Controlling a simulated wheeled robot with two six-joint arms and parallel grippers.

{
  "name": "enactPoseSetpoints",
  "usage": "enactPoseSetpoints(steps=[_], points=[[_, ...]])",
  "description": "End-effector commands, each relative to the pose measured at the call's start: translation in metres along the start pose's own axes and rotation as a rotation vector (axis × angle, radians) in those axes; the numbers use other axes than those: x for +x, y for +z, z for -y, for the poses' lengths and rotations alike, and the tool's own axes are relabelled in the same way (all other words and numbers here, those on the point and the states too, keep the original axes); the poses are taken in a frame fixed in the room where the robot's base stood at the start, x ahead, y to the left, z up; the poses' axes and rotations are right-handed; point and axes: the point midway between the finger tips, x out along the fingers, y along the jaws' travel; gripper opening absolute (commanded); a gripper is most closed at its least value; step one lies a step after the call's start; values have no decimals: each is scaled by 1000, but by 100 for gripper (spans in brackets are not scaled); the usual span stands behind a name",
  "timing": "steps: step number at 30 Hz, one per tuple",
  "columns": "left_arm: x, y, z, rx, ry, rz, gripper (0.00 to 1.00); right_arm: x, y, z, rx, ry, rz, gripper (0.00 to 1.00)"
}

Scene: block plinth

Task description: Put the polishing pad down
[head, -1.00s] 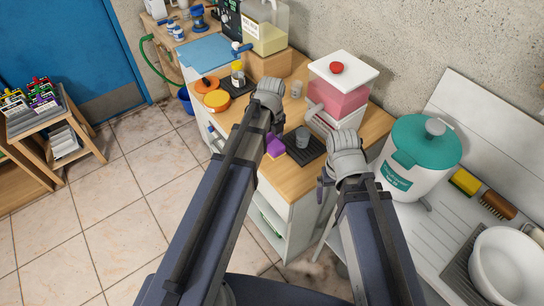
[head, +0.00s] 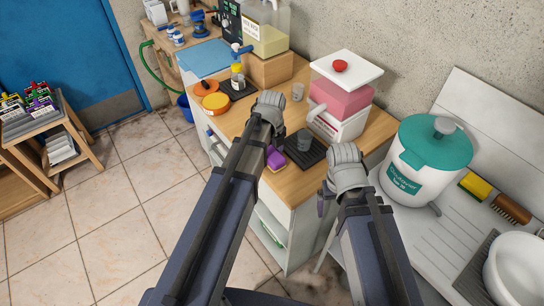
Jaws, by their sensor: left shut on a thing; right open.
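The polishing pad (head: 276,164) is a small purple block with a pale tan underside, low beside the counter's front edge, left of the black ribbed mat (head: 306,150). My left gripper (head: 274,152), mostly hidden behind its own wrist, is shut on the pad. I cannot tell whether the pad touches the wooden counter (head: 300,186). My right gripper (head: 321,206) is open, partly hidden by its wrist, near the counter's front right corner.
A teal-lidded tub (head: 428,160) stands right. Bare wood shows in front of the mat.

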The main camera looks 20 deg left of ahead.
Motion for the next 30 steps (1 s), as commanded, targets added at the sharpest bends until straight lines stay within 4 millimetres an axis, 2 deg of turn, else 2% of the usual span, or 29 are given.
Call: enactPoseSetpoints(steps=[3,4,11,23,30], points=[[5,0,0,0,0,0,2,5,0,0,0,0,0,94],[3,0,0,0,0,0,68,3,0,0,0,0,0,94],[3,0,0,0,0,0,94,3,0,0,0,0,0,94],[-1,0,0,0,0,0,94,-1,0,0,0,0,0,94],[-22,0,0,0,0,0,94,-22,1,-2,0,0,0,94]])
